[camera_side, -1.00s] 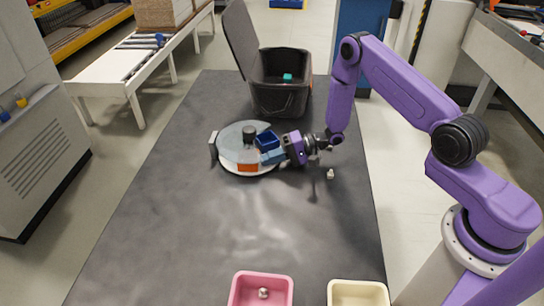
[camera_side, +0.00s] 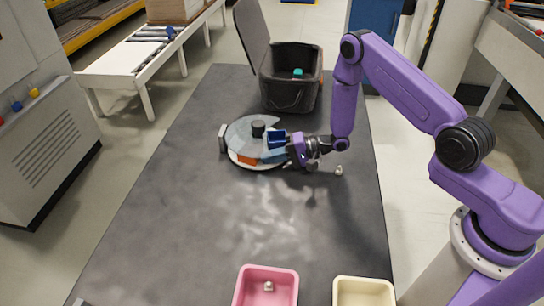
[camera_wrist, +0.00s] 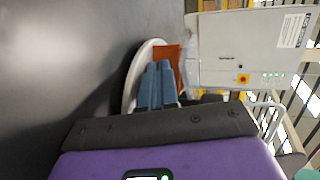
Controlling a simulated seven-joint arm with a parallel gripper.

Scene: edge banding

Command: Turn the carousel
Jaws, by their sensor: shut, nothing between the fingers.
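The carousel (camera_side: 239,158) is a round white turntable with a grey, partly see-through cover and a black knob (camera_side: 258,129) at its centre. It lies on the dark table. An open blue bin (camera_side: 277,138) sits at its right side, and an orange piece (camera_side: 247,159) shows at its front. My gripper (camera_side: 268,157) reaches in from the right, low at the front right of the carousel. Its blue-grey fingers are shut with nothing between them. In the wrist view the fingers (camera_wrist: 157,86) overlap the white rim and the orange piece (camera_wrist: 172,58); I cannot tell whether they touch.
A black lidded bin (camera_side: 290,92) stands open behind the carousel. A small light-coloured part (camera_side: 339,170) lies on the table right of it. A pink tray (camera_side: 248,292) and a cream tray (camera_side: 363,284) sit at the front. The middle of the table (camera_side: 230,215) is clear.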

